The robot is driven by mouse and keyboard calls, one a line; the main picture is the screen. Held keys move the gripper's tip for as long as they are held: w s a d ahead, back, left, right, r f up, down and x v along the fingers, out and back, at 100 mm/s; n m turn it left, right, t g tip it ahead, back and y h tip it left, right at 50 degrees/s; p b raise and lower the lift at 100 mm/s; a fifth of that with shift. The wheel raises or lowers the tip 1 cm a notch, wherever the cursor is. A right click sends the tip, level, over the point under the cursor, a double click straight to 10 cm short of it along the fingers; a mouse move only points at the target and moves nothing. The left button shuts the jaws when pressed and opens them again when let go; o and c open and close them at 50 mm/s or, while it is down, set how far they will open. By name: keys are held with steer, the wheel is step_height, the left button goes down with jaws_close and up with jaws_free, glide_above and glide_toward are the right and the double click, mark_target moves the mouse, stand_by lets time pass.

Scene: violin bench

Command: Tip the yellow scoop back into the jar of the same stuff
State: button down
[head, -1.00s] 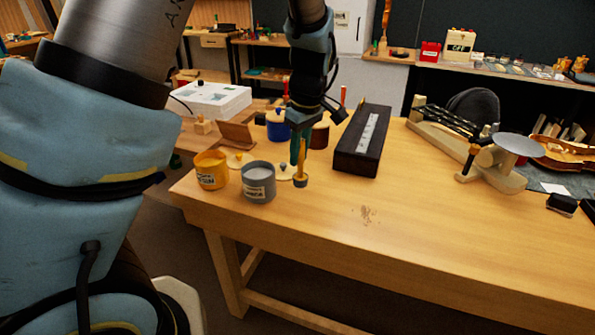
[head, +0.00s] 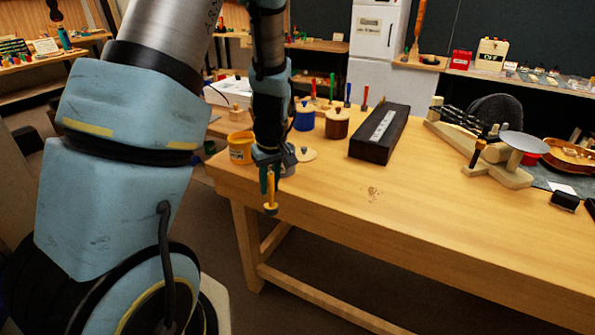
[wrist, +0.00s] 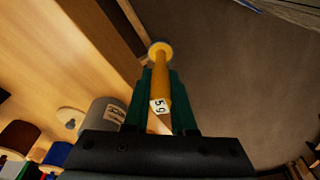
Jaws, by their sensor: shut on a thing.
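My gripper (head: 269,188) is shut on the yellow scoop (head: 270,207), which also shows between the green fingers in the wrist view (wrist: 160,85). The scoop hangs upright, small cup downward, at the table's front edge; whether the cup holds anything cannot be told. The open yellow jar (head: 240,150) stands at the table's left end, left of and behind my gripper. The open grey jar (head: 289,163) is mostly hidden behind my gripper; its labelled side shows in the wrist view (wrist: 103,116). The yellow jar is not visible in the wrist view.
A pale lid (head: 307,155) lies right of the grey jar. A blue pot (head: 304,118) and brown pot (head: 337,124) stand behind. A long dark box (head: 379,135) lies further right. The table's front middle (head: 400,215) is clear except for crumbs.

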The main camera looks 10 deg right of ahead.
steer(key=a+f+m, duration=0.1)
steer(key=a+f, duration=0.4)
steer(key=a, duration=0.4)
steer(key=w+a+f+m, duration=0.1)
steer(key=a+f+m, duration=0.1)
steer(key=a+f, duration=0.4)
steer(key=shift+w+a+f+h, duration=0.15)
steer(key=shift+a+h, duration=0.15)
steer(key=shift+a, duration=1.7)
